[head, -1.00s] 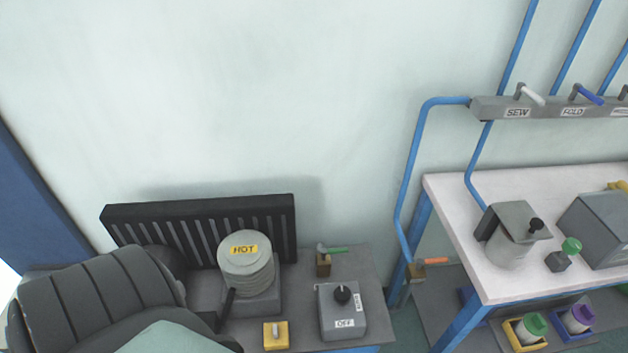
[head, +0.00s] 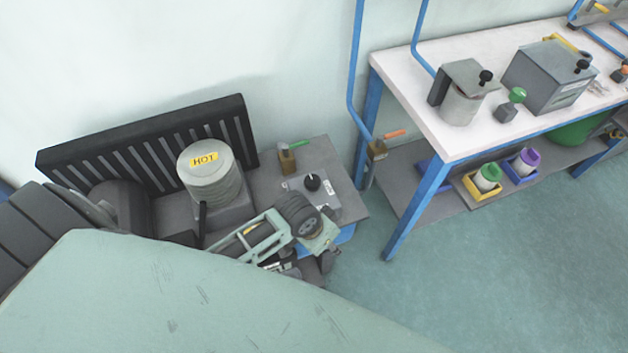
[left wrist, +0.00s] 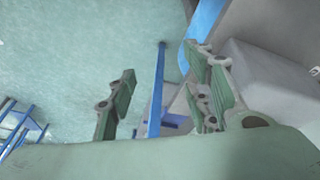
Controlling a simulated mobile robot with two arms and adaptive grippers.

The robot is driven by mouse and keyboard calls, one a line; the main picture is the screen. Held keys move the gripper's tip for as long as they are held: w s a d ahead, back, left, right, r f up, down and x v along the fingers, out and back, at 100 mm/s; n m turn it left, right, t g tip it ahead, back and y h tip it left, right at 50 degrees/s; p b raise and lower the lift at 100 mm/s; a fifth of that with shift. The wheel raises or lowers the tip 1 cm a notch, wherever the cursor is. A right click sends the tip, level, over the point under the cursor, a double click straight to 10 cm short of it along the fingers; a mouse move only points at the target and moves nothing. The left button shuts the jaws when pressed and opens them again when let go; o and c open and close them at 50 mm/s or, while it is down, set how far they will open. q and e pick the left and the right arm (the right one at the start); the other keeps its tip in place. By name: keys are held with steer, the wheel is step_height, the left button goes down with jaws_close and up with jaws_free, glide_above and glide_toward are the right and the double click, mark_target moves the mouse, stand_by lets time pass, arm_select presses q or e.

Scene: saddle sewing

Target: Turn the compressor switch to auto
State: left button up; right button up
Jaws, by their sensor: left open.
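The compressor switch is a black knob (head: 312,182) on top of a grey box (head: 330,203) at the right end of the low grey bench. In the head view the box's front is partly hidden by my left arm, and its labels are too small to read there. My left gripper shows in the left wrist view (left wrist: 160,62) with its two green fingers apart and nothing between them. In the head view my left wrist is just in front of the box, and the fingers are mostly hidden. I see no contact with the knob. My right gripper is out of view.
Left of the box stands a ribbed cylinder marked HOT (head: 208,175), with a black finned panel (head: 150,145) behind. A brass valve with a green lever (head: 287,158) is close behind the box. A white-topped table (head: 420,100) stands at right; floor (head: 470,270) is clear.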

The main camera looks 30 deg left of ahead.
arm_select(q)
steer(key=w+r+m, duration=0.1)
steer(key=w+r, duration=0.2)
steer(key=w, duration=0.1)
step_height(320, 180, up, 12)
steer(key=g+y+b, duration=0.1)
steer(key=g+y, duration=0.1)
steer(key=g, duration=0.1)
glide_above(314, 182)
steer(key=shift+d+m, duration=0.1)
steer(key=shift+m, duration=0.2)
steer(key=shift+f, duration=0.1)
step_height(314, 182, down, 7)
steer(key=shift+f, duration=0.2)
steer(key=c, duration=1.1)
